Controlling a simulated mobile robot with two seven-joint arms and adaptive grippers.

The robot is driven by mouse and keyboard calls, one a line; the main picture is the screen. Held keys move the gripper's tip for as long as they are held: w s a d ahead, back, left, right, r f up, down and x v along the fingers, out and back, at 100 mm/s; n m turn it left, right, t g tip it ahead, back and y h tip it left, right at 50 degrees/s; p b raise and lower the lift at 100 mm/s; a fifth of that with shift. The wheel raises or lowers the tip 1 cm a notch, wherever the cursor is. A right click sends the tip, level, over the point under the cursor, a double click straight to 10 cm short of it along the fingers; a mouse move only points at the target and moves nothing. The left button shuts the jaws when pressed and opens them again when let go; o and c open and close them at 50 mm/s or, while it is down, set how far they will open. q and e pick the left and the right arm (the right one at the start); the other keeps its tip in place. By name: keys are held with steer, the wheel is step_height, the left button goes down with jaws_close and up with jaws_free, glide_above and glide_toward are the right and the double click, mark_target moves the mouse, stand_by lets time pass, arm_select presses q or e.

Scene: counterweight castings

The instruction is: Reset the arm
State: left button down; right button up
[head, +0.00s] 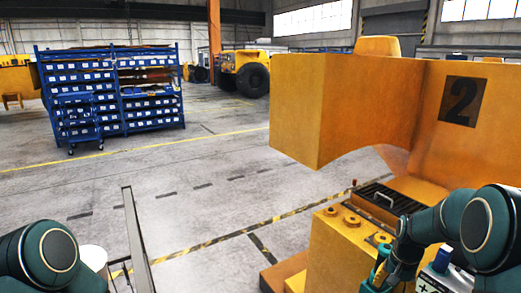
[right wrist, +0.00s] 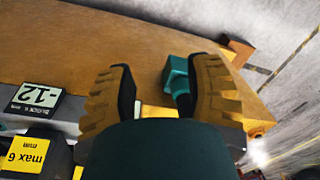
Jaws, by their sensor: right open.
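My right arm (head: 430,228) reaches in from the right of the head view, bent down over a yellow casting block (head: 335,250). In the right wrist view my right gripper (right wrist: 163,72) is open, its two tan ribbed fingers spread apart. A teal piece (right wrist: 178,80) shows between them, nearer the right finger; I cannot tell whether it touches. My left arm (head: 48,250) shows only as a rounded dark teal joint at the lower left of the head view. My left gripper is out of view.
A large yellow counterweight (head: 395,105) marked 2 overhangs the block. Blue shelving (head: 150,90) stands far left; the floor between is mostly clear.

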steer(key=a+f+n+b, duration=0.2)
steer(key=a+f, duration=0.5)
steer(key=f, duration=0.4)
arm_select(q)
step_height(320, 180, down, 7)
steer(key=b, duration=0.4)
steer(key=shift+d, duration=0.35)
arm_select(e)
steer(key=s+a+f+n+y, duration=0.1)
steer(key=s+a+f+n, duration=0.1)
steer(key=s+a+f, duration=0.5)
steer(key=s+a+f+n+t+y, duration=0.1)
steer(key=s+a+f+y, duration=0.1)
steer(key=s+a+f, duration=0.5)
steer(key=s+a, duration=0.3)
steer(key=a, duration=0.4)
steer(key=shift+f+n+t+y, duration=0.2)
steer(key=shift+n+t+y, duration=0.1)
steer(key=shift+n, duration=0.1)
arm_select(q)
steer(key=shift+f, duration=0.1)
